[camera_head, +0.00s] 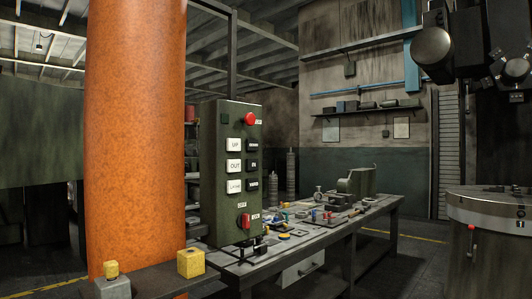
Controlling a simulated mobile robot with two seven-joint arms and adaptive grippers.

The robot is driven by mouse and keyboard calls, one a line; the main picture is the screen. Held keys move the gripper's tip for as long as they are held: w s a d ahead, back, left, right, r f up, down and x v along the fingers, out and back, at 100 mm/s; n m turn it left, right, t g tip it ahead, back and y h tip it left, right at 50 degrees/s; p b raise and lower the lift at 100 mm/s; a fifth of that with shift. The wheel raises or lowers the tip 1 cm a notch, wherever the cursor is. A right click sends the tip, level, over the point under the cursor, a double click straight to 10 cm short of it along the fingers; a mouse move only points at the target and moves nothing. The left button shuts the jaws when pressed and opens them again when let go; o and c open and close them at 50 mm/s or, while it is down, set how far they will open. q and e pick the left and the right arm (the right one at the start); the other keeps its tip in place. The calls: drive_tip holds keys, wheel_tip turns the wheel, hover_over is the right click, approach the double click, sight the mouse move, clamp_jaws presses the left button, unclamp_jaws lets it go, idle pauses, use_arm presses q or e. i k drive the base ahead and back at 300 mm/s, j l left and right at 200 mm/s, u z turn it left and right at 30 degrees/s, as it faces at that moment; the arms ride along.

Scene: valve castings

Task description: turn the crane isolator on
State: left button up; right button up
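The crane isolator appears as a small red rotary switch (244,221) low on a green control box (223,215). One small white label sits above the switch and another to its right; their lettering is too small to read surely. The red handle looks roughly upright, but its exact setting is too small to tell. Above it are white and black push buttons (234,165) in two columns and a red round button (250,118) at the top. Neither of my grippers is in view, and nothing touches the box.
An orange column (135,140) stands left of the box. A dark ledge (150,282) in front carries yellow and grey blocks. A workbench (345,226) with valve parts stands behind. A round machine table (490,205) is at right, beneath dark machinery (433,50).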

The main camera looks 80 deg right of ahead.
sight(244, 221)
drive_tip(key=z, duration=2.35)
